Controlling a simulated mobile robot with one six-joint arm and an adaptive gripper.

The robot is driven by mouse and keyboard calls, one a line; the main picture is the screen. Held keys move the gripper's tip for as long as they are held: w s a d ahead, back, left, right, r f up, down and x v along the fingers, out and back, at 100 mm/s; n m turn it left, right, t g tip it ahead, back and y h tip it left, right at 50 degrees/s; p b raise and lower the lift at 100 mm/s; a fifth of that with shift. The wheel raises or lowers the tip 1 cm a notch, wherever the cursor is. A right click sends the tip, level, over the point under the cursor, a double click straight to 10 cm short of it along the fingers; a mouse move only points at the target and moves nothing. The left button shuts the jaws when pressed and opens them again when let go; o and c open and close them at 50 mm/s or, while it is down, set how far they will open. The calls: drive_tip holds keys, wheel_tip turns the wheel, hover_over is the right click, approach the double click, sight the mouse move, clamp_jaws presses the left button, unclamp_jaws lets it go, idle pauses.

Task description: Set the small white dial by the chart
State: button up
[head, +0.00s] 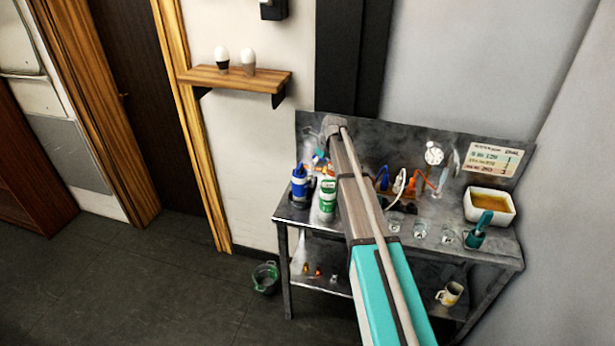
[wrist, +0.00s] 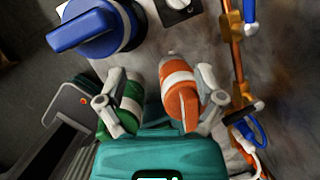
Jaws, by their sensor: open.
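The chart (head: 493,160) is fixed on the back panel at the right in the head view. A small round white dial (head: 434,154) is on the panel just left of it; its setting is too small to read. In the wrist view a small white dial on a dark square plate (wrist: 178,4) is cut by the top edge; I cannot tell whether it is the same one. My gripper (wrist: 161,74) is open, its two fingers spread. An orange and white thing (wrist: 180,90) shows between them, and I cannot tell if it touches. My arm mostly hides the gripper in the head view.
Blue and green bottles (head: 328,195), cups, a white tub (head: 490,204) and orange-handled fittings crowd the metal bench (head: 508,246). A bucket (head: 265,278) stands on the floor. Floor at left is clear.

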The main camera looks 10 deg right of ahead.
drive_tip(key=shift+w+d+m, duration=0.2)
drive_tip(key=shift+w+m, duration=0.8)
drive_tip(key=shift+w, duration=0.85)
drive_tip(key=shift+f, duration=0.2)
drive_tip(key=b+x, duration=1.3)
drive_tip(key=shift+w+f, duration=0.2)
drive_tip(key=shift+c, duration=0.3)
drive_tip(key=c, duration=1.1)
